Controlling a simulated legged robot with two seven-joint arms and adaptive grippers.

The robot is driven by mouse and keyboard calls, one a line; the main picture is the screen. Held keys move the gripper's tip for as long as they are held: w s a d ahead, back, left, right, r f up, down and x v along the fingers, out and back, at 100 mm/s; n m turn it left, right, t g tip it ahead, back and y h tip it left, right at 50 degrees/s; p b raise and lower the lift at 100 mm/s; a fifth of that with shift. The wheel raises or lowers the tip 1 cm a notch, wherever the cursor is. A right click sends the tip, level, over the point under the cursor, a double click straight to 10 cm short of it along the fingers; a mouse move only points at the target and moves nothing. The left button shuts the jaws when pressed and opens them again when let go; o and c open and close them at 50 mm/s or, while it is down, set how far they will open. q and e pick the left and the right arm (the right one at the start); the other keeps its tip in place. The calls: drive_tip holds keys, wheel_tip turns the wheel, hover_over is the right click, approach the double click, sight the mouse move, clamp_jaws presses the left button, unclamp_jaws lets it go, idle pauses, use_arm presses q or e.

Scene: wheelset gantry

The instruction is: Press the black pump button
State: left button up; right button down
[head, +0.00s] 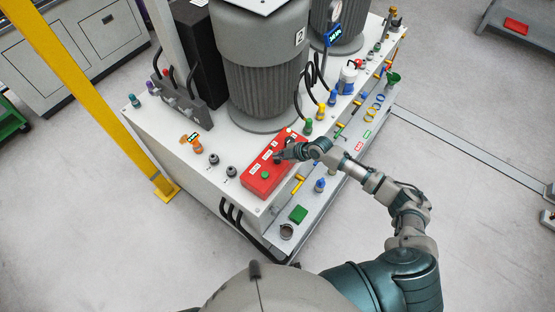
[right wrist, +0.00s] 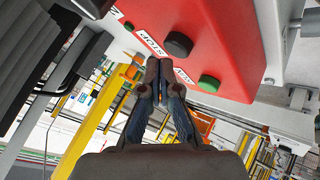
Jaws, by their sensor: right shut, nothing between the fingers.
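A red control box (head: 258,185) with white labels sits on the white machine top in the head view, and its face fills the top of the right wrist view (right wrist: 225,30). On it, the round black button (right wrist: 178,44) sits beside a label that seems to read STOP. A green button (right wrist: 208,83) is close by and also shows in the head view (head: 265,174). My right gripper (right wrist: 157,68) is shut and empty, its tips close to the box, just beside the black button in the picture. I cannot tell whether they touch the box. My left gripper is not in view.
A large grey motor (head: 264,80) stands behind the box. Several colored valves and knobs, such as a blue one (head: 320,185), line the machine's edge and lower shelf. A yellow post (head: 90,100) rises at the left. The floor at the right is mostly clear.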

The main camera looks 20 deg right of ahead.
sight(279, 161)
drive_tip(key=shift+a+f, duration=0.1)
drive_tip(key=shift+f, duration=0.2)
drive_tip(key=shift+f+b, duration=0.5)
drive_tip(key=shift+b, duration=0.2)
idle(0.4)
drive_tip(key=shift+r, duration=0.1)
drive_tip(key=shift+r+p, duration=0.6)
drive_tip(key=shift+r, duration=0.2)
drive_tip(key=shift+r+p, duration=1.9)
drive_tip(key=shift+r, duration=0.7)
drive_tip(key=shift+f, duration=0.1)
